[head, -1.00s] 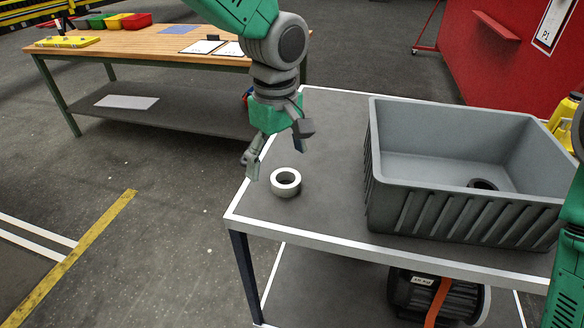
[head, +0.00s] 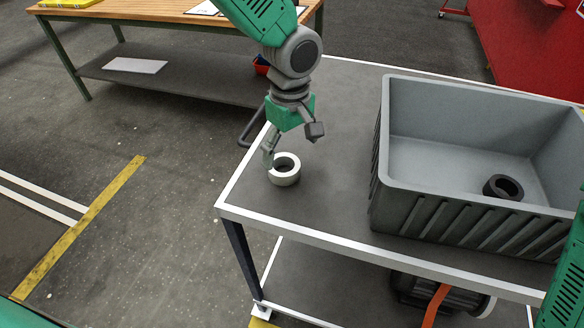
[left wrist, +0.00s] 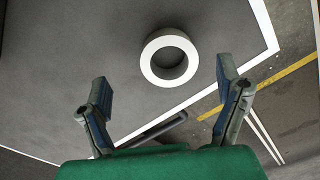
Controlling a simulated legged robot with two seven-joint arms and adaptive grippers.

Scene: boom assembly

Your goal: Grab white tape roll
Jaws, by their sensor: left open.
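The white tape roll (head: 285,180) lies flat on the grey top of the cart (head: 330,205), near its left corner. It also shows in the left wrist view (left wrist: 149,62), between and beyond my two fingertips. My left gripper (head: 291,146) is open and empty just above the roll. One finger is close over the roll's left rim in the head view; whether it touches cannot be told. The other finger is off to the roll's upper right. The left wrist view shows both fingers (left wrist: 164,78) spread wide. My right gripper is out of view.
A grey ribbed bin (head: 425,210) stands on the cart right of the roll, with a dark ring (head: 502,188) inside. A motor-like object with an orange strap (head: 436,305) is on the lower shelf. A wooden workbench (head: 150,12) stands at the back left.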

